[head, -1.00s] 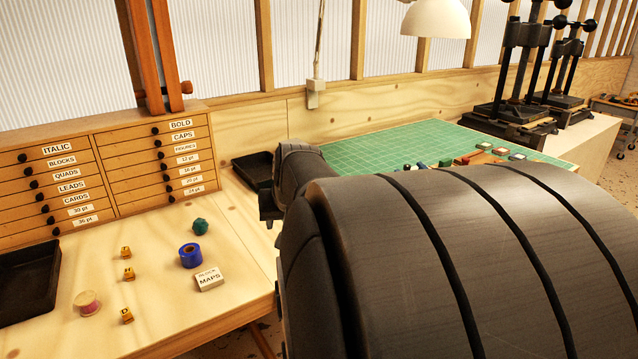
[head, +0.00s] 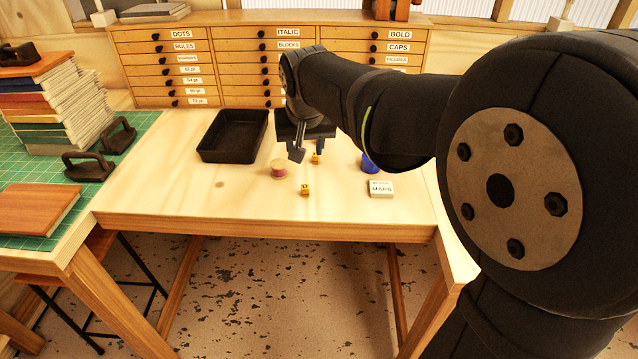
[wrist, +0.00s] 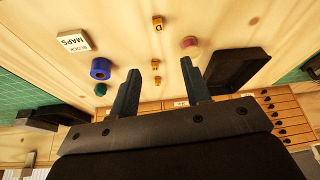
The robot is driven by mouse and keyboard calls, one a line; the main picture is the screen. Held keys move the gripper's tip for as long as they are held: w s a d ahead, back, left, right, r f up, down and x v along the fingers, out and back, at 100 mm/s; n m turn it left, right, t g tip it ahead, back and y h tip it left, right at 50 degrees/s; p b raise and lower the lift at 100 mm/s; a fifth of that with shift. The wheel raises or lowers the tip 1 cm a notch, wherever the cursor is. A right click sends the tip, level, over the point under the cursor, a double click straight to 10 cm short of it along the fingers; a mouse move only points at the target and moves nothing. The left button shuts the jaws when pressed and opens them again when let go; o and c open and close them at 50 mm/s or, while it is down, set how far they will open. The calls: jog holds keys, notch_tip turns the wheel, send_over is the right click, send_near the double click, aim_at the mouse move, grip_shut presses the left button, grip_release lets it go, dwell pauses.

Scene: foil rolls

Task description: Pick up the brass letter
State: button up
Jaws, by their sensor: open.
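Three small gold-coloured letter blocks stand on the wooden bench. The front one, marked D (head: 305,190), also shows at the top of the wrist view (wrist: 158,22). The middle block (head: 316,158) is just below my fingertips in the head view and shows in the wrist view (wrist: 155,64). The third block (wrist: 157,81) is farther back, hidden in the head view. My gripper (head: 308,150) is open and empty, pointing down. In the wrist view its fingers (wrist: 160,68) frame the two rear blocks; I cannot tell its exact height above them.
A blue roll (wrist: 100,69), a teal lump (wrist: 100,89) and a MAPS box (head: 381,189) are on the other side. Drawers (head: 185,70) stand behind. The bench's front left is clear.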

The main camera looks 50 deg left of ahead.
send_over(305, 187)
jog(key=s+d, duration=0.1)
jog(key=d, duration=0.1)
jog(key=f, duration=1)
jog(key=shift+a+f, duration=0.25)
jog(key=shift+f, duration=0.15)
jog(key=shift+d+x, duration=0.15)
jog(key=shift+x, duration=1.2)
jog(key=shift+d+x, duration=0.1)
jog(key=shift+x, duration=1.2)
jog(key=shift+s+f, duration=0.15)
jog(key=shift+s, duration=0.05)
grip_shut()
